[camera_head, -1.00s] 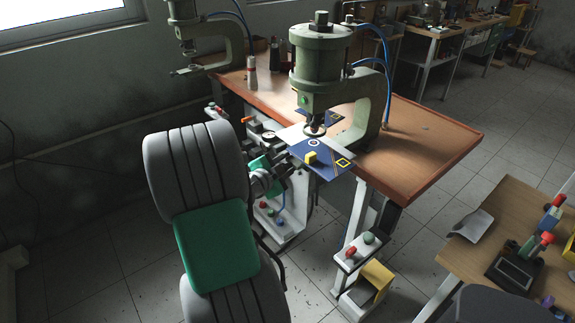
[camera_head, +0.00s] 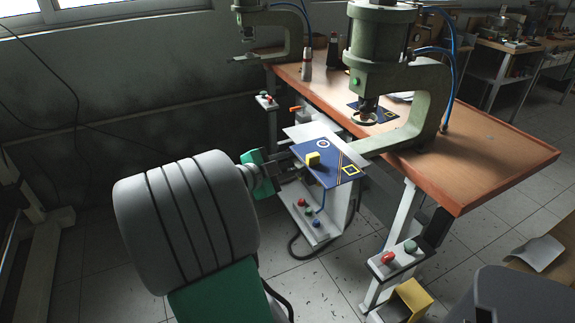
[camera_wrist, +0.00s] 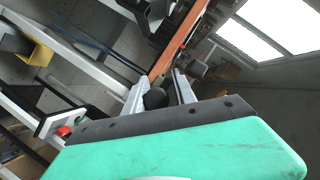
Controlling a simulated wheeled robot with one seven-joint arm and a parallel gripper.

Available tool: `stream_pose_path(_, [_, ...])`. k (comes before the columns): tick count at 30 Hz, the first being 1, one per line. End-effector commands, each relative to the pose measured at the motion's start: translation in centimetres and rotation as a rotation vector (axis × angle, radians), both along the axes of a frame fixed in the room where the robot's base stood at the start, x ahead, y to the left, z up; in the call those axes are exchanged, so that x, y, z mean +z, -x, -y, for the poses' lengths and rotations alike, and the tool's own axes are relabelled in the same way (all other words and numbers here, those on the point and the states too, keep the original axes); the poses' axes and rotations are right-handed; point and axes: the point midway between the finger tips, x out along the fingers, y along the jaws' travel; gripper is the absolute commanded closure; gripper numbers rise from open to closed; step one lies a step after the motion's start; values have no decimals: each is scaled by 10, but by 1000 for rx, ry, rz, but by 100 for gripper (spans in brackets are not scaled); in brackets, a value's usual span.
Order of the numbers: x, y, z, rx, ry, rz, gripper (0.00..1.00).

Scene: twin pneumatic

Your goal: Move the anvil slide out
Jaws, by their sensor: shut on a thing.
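The anvil slide is a flat plate with a blue top (camera_head: 322,174). It carries a yellow block (camera_head: 312,159), a white ring mark and a yellow square outline. It sticks out in front of the table, clear of the press ram (camera_head: 367,104). My gripper (camera_head: 288,168) is at the slide's near left edge. In the wrist view my gripper's fingers (camera_wrist: 158,92) are shut around a dark round knob (camera_wrist: 155,98). Where the knob joins the slide is hidden.
The green press (camera_head: 425,90) stands on the brown table (camera_head: 495,160). A second press (camera_head: 268,30) stands farther back. Open floor lies at the left.

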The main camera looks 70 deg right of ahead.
Motion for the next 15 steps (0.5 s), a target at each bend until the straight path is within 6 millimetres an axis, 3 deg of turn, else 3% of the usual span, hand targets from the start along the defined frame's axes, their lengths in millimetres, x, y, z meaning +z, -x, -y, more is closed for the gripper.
stream_pose_path(1, [-11,5,-3,-10,-23,-15,67])
stream_pose_path(6, [-9,3,-4,-6,-21,-13,54])
stream_pose_path(15, [-6,1,-3,-4,-13,-7,54])
